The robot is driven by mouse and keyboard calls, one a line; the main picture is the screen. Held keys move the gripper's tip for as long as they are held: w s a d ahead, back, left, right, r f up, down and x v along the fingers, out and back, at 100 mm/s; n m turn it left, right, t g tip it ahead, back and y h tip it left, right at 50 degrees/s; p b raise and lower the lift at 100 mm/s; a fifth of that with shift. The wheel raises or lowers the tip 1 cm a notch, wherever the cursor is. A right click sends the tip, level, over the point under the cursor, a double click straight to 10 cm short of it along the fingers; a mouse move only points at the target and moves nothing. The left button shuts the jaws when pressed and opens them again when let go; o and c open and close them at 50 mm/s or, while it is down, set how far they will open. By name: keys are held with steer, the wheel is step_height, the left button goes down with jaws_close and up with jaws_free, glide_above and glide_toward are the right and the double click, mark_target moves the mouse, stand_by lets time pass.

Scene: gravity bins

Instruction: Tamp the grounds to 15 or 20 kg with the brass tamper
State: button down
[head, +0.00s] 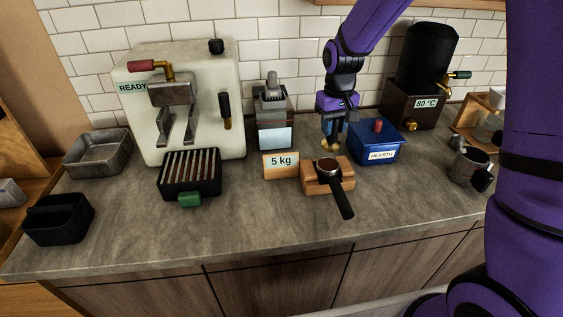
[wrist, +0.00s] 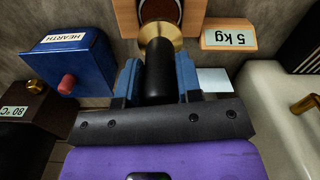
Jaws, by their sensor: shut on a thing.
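My gripper (head: 332,127) is shut on the black handle of the brass tamper (wrist: 160,78), and its two blue fingers show on either side in the wrist view (wrist: 158,90). The tamper's brass base (head: 329,148) points down, just behind and above the portafilter (head: 341,199). The portafilter rests in a wooden stand (head: 314,184), its black handle toward the counter's front. Dark grounds (head: 328,165) fill its basket; in the wrist view the brass base overlaps the basket's near edge. Whether they touch is unclear. A sign beside the stand (head: 281,162) reads 5 kg.
A blue HEARTH box (head: 378,145) with a red knob stands close to the right of my gripper. A grinder (head: 273,115) and white espresso machine (head: 195,105) stand left. An 80 °C dispenser (head: 415,100) and a pitcher (head: 466,168) are right. The front counter is clear.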

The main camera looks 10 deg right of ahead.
mark_target(330, 148)
steer(key=shift+f, duration=3.65)
steer(key=c, duration=0.7)
jaws_free()
